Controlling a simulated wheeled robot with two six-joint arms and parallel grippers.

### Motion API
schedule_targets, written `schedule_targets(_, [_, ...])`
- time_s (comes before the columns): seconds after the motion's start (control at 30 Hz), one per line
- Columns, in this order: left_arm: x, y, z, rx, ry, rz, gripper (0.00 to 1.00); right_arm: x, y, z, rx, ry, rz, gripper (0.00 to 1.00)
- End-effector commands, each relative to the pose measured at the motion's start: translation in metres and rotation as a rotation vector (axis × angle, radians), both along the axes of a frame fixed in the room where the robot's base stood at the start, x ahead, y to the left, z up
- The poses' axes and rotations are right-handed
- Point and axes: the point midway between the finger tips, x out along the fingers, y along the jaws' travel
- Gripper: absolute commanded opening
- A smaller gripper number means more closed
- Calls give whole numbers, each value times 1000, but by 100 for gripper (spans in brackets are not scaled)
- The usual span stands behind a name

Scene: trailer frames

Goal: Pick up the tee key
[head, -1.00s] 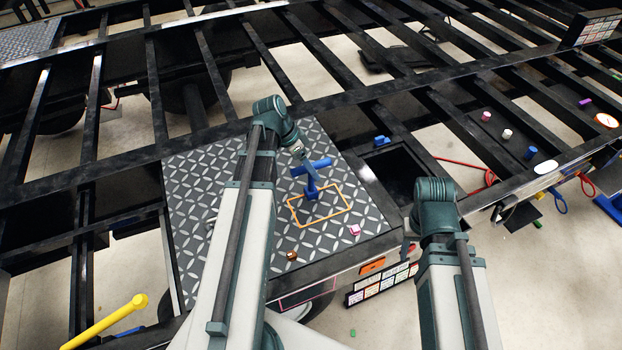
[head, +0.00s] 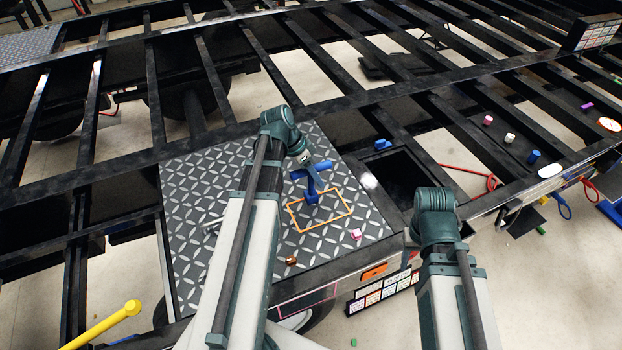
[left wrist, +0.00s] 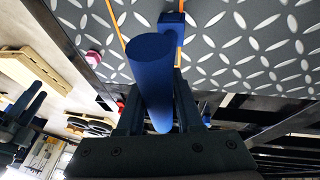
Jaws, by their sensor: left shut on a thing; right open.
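The blue tee key (head: 312,178) stands upright above the diamond-plate deck, its crossbar on top and its blue foot near the orange outlined rectangle (head: 321,210). My left gripper (head: 306,160) is at the crossbar and shut on it. In the left wrist view the tee key's bar (left wrist: 152,75) runs between the two fingers (left wrist: 160,110), with the stem and foot beyond it over the plate. Whether the foot touches the deck cannot be told. My right arm (head: 436,215) is at the right; its gripper is hidden in the head view.
The diamond-plate deck (head: 215,180) carries a pink block (head: 356,234) and a copper-coloured nut (head: 291,261). A dark opening (head: 395,180) lies to the right, with a blue part (head: 382,144) at its edge. Black frame beams surround the deck.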

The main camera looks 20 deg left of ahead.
Motion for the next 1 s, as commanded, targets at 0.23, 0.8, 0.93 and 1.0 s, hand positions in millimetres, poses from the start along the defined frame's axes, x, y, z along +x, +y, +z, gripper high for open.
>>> schedule_targets(0.23, [-1, -1, 0, -1, 2, 0, 0, 0, 0, 0, 0, 0, 0, 50])
schedule_targets(0.8, [-1, 0, 56, -1, 1, 0, 0, 0, 0, 56, 0, 0, 2, 50])
schedule_targets(0.93, [0, 0, 77, -1, 1, 0, 0, 0, 0, 77, 0, 0, 2, 50])
schedule_targets(1.0, [0, 0, 87, -1, 1, 0, 0, 0, 0, 87, 0, 0, 2, 50])
